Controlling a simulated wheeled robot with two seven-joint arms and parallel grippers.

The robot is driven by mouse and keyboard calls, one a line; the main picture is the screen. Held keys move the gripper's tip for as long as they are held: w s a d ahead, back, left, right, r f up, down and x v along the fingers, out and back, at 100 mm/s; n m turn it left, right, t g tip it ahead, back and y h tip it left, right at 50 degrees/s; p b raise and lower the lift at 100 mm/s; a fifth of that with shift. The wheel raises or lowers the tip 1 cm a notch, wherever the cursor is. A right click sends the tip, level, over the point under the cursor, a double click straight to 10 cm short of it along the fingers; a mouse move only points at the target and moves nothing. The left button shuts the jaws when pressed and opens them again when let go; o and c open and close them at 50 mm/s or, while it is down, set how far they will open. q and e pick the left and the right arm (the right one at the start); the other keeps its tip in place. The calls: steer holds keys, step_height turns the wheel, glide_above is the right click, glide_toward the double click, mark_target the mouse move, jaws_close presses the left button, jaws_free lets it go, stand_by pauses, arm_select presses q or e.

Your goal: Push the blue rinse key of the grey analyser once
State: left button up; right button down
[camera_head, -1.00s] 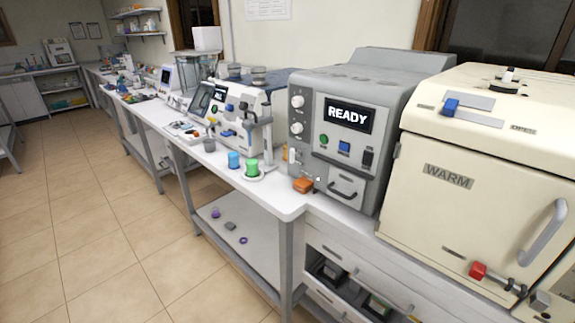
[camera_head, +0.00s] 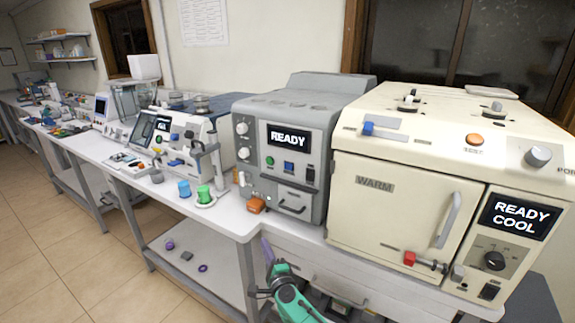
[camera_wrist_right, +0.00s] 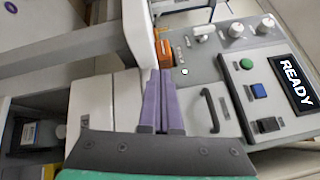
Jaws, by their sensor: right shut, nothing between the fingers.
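The grey analyser (camera_head: 257,133) stands on the white bench and its screen reads READY. Its blue rinse key (camera_head: 289,166) sits below the screen, between a green key (camera_head: 269,160) and a black switch (camera_head: 310,174). In the right wrist view the blue key (camera_wrist_right: 259,91) is right of the fingers, beside the green key (camera_wrist_right: 246,64). My right gripper (camera_head: 266,246) is at the bottom of the head view, low in front of the bench edge, below and apart from the analyser. Its purple fingers (camera_wrist_right: 161,73) are shut and empty. My left gripper is not in view.
A cream oven (camera_head: 405,205) marked WARM, with a protruding handle and red knob, stands right of the analyser. Blue (camera_head: 184,188) and green (camera_head: 204,193) cups stand further left. Drawers are below the bench.

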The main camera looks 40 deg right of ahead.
mark_target(288, 167)
step_height(288, 167, up, 20)
steer(key=d+m+t+h+p, duration=0.1)
steer(key=m+h, duration=0.3)
steer(key=m, duration=0.7)
steer(key=shift+d+r, duration=0.25)
steer(key=shift+d, duration=0.1)
steer(key=shift+w+d, duration=0.1)
steer(key=w+d, duration=0.2)
steer(key=d, duration=0.6)
steer(key=shift+w+d, duration=0.15)
steer(key=shift+w, duration=0.1)
steer(key=shift+w+d, duration=0.1)
steer(key=shift+d, duration=0.3)
